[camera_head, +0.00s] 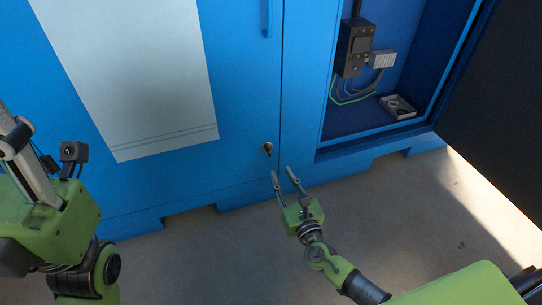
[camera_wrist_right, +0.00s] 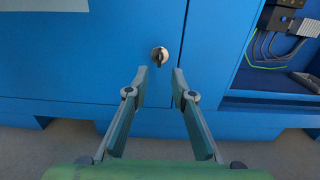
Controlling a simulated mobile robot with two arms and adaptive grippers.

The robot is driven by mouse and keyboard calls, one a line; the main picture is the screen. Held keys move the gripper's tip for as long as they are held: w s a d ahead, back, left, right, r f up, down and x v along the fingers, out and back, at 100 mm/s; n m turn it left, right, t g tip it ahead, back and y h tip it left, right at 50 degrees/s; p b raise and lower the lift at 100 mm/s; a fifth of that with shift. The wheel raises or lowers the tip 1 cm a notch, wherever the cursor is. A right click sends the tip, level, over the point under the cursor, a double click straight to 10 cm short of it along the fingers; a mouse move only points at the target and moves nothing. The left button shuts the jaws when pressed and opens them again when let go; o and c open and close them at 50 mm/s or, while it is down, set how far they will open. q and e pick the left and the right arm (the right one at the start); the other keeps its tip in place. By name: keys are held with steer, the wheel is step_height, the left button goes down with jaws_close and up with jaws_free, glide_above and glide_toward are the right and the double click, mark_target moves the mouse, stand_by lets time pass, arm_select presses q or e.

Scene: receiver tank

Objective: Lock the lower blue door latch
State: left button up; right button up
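The lower latch (camera_head: 267,148) is a small dark knob on a round metal plate, low on the blue door (camera_head: 240,80) near its right edge. In the right wrist view the latch (camera_wrist_right: 158,56) sits just beyond and between my fingertips, apart from them. My right gripper (camera_head: 282,175) is open and empty, its fingers pointing up at the door just below the latch. It also shows in the right wrist view (camera_wrist_right: 160,80). My left arm is at the left edge of the head view; its fingers are not visible.
Right of the door is an open cabinet bay (camera_head: 370,125) with a dark box (camera_head: 355,45), cables and a small metal tray (camera_head: 398,107). A dark panel (camera_head: 500,100) stands at far right. A pale sheet (camera_head: 135,70) covers part of the door. The floor (camera_head: 400,210) before the cabinet is clear.

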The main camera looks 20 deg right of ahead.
mark_target(270, 152)
steer(key=w+b, duration=0.2)
steer(key=w, duration=0.9)
steer(key=shift+a+f, duration=0.1)
steer(key=shift+a, duration=0.05)
steer(key=shift+s, duration=0.1)
jaws_close()
